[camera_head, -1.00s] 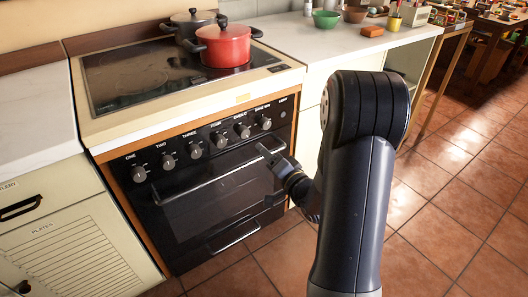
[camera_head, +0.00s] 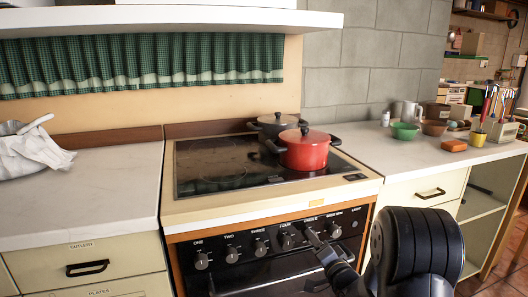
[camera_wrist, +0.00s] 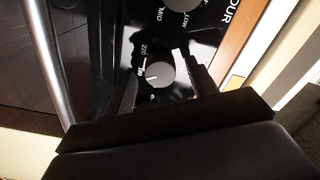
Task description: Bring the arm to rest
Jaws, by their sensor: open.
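My gripper (camera_head: 315,238) is in front of the right part of the stove's knob row in the head view, with my dark arm at the lower right. In the wrist view my gripper (camera_wrist: 165,82) is open, its two dark fingers apart. A round grey knob (camera_wrist: 160,73) shows between or just beyond the fingertips; whether they touch it I cannot tell. Nothing shows held. The knob marked FOUR (camera_head: 287,242) is just left of my gripper, and the last knob (camera_head: 335,230) is to its right.
The stove (camera_head: 190,212) carries a red lidded pot (camera_head: 304,155) and a dark pot (camera_head: 270,130). The oven handle bar (camera_wrist: 48,60) runs close by in the wrist view.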

